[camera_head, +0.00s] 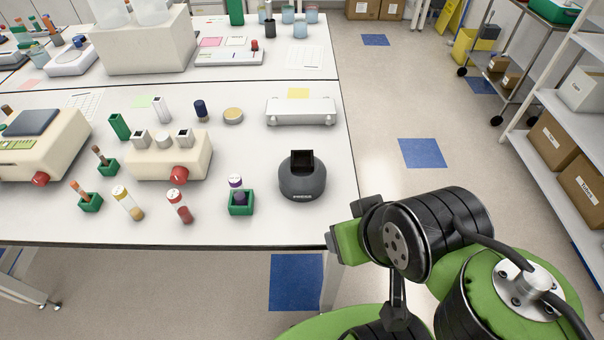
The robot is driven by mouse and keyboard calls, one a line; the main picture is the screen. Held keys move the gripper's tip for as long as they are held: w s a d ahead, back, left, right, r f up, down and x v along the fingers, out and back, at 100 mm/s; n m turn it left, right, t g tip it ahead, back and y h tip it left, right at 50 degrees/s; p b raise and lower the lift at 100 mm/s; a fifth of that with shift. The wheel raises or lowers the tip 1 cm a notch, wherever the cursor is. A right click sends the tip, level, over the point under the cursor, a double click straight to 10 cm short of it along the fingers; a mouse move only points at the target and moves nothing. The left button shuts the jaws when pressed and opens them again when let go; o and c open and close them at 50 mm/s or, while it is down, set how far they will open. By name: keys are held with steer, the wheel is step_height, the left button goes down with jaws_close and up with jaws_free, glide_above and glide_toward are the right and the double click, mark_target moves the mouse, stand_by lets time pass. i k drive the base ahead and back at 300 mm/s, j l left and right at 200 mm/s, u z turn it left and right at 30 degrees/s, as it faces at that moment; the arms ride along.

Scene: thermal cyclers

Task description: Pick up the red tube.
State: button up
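The red tube (179,206) has a pale cap and red contents. It is on the white bench near its front edge, apart from the things around it. A yellow-capped tube (128,203) is to its left, and a green holder (241,209) with a purple-capped tube (236,186) is to its right. My arm is at the lower right. Its green and black end (346,240), which looks like my gripper, is beside the bench's front right corner, well away from the red tube. Its fingers cannot be made out clearly.
A cream device with a red knob (168,158) stands just behind the red tube. A dark grey round device (302,178) is near the bench's right edge. More green holders (91,204) with tubes stand at left. Shelves (560,130) with boxes are at far right.

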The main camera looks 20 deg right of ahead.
mark_target(175, 196)
steer(key=j+u, duration=0.15)
steer(key=u, duration=0.35)
steer(key=j+u, duration=0.1)
steer(key=u, duration=0.4)
